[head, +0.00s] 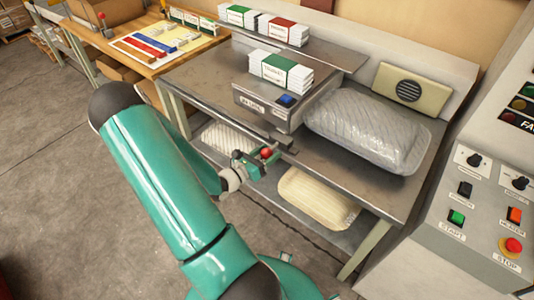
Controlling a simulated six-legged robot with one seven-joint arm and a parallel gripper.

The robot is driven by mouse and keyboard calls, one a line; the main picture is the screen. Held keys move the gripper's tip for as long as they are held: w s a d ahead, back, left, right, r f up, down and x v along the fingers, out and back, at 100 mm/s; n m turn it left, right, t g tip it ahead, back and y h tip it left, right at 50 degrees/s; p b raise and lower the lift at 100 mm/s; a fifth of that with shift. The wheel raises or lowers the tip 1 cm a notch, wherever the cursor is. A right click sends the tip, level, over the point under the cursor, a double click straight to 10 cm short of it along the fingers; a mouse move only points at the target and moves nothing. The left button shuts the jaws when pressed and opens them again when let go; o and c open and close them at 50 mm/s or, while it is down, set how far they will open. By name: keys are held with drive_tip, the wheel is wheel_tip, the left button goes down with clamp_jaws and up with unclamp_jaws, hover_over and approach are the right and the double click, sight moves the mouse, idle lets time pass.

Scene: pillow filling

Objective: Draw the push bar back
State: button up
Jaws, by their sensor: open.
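My gripper (258,163) is at the front edge of the metal bench, at the end of my teal arm. Its jaws are open beside a red ball knob (267,153). I cannot tell whether they touch the knob. The knob sits at the near end of a dark metal bar (284,143) that sticks out below the front of a grey metal box (262,108). This looks like the push bar; much of it is hidden by the box and my gripper. The box has a blue button and a small label, and a stack of green-and-white packs (281,72) stands on or behind it.
A plastic-wrapped pillow (370,130) lies on the bench right of the box. Other pillows lie on the lower shelf (318,198). A control panel (475,210) with START and STOP buttons stands at right. A wooden table (150,62) is at upper left. The floor at left is clear.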

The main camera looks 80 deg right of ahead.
drive_tip(key=shift+w, duration=0.1)
clamp_jaws()
